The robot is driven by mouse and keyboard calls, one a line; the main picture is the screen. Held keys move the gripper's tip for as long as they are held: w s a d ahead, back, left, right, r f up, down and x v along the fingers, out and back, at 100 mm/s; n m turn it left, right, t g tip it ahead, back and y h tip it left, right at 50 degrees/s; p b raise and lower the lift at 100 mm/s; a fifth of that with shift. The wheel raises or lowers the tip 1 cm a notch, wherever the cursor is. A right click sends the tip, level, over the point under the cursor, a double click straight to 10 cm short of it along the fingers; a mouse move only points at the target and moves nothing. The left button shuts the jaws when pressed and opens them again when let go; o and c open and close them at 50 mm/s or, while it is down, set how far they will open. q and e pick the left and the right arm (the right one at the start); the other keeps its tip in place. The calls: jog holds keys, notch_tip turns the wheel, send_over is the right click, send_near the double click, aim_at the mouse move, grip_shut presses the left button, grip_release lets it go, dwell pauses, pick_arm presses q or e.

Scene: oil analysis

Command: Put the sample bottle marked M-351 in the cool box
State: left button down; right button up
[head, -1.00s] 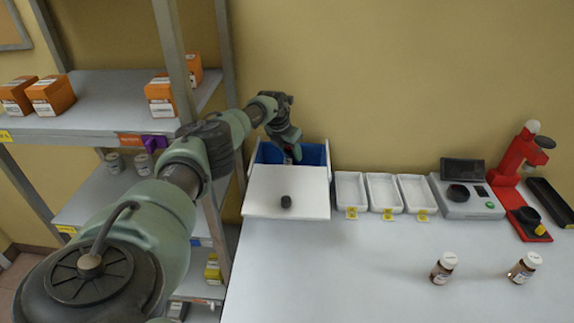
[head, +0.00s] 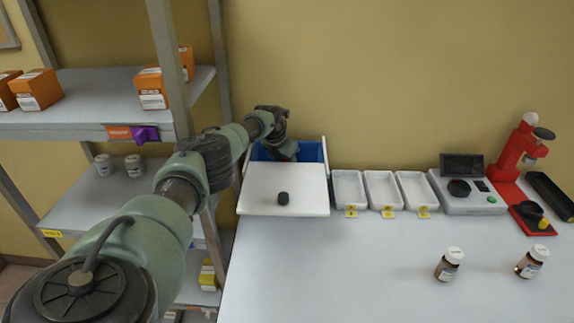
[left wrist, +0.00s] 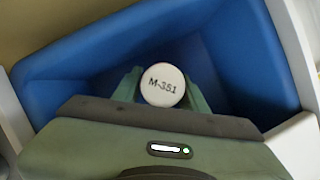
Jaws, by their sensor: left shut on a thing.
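The cool box (head: 312,151) is a white box with a blue inside, at the back left of the table. Its blue inside fills much of the left wrist view (left wrist: 85,55). The sample bottle (left wrist: 163,85) shows its white cap, marked M-351. My left gripper (left wrist: 163,92) is shut on it, one finger on each side, and points down into the cool box. In the head view the left gripper's wrist (head: 284,148) is over the opening, with fingers and bottle hidden. My right gripper is not in view.
A white lid (head: 260,190) with a black knob lies at the box's front. White trays (head: 383,191), a grey instrument (head: 468,192) and a red stand (head: 510,172) are to the right. Two brown bottles (head: 448,266) (head: 531,262) stand front right. Shelving (head: 85,110) is at left.

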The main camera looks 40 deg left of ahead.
pick_arm(q)
jog(key=shift+a+f, duration=0.1)
jog(key=shift+f, duration=0.3)
jog(key=c, duration=0.8)
grip_release()
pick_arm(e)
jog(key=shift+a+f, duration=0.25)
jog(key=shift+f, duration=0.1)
pick_arm(q)
jog(key=shift+r, duration=0.1)
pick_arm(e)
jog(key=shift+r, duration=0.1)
